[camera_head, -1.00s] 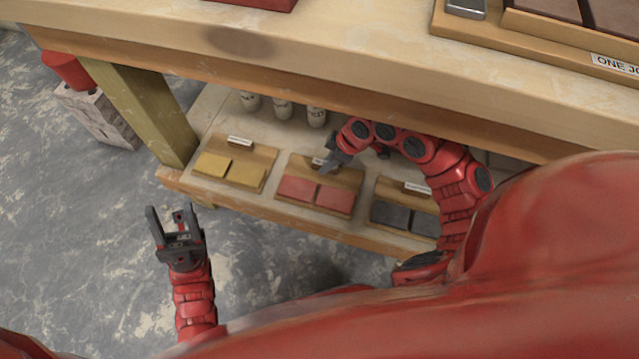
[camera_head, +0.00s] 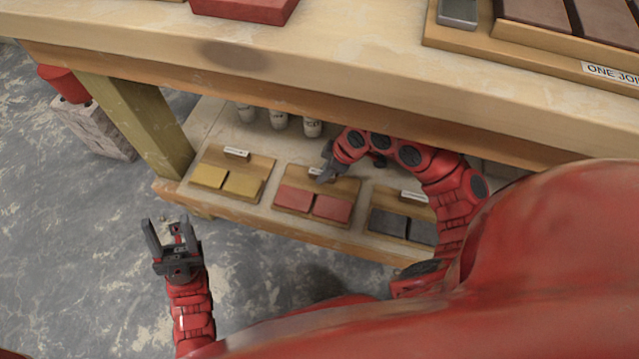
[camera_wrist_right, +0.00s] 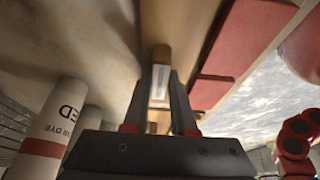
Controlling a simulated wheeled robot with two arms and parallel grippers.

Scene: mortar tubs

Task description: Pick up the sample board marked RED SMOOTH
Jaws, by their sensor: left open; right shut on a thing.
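The sample board with two red tiles (camera_head: 347,187) lies on the low shelf, between a yellow-tiled board (camera_head: 257,165) and a dark grey-tiled board (camera_head: 380,198). Its label is too small to read. My right gripper (camera_head: 325,172) is at the back of the red board. In the right wrist view its fingers are shut on the board's upright label block (camera_wrist_right: 160,82), with the red tiles (camera_wrist_right: 245,38) to the right. The board looks still flat on the shelf. My left gripper (camera_head: 167,227) is open and empty over the floor, left of the shelf.
The thick tabletop (camera_head: 330,80) overhangs the shelf (camera_head: 200,125). Several white bottles (camera_head: 312,127) stand behind the boards; one is close left of the gripper in the wrist view (camera_wrist_right: 50,125). A wooden leg (camera_head: 135,120) stands at the left.

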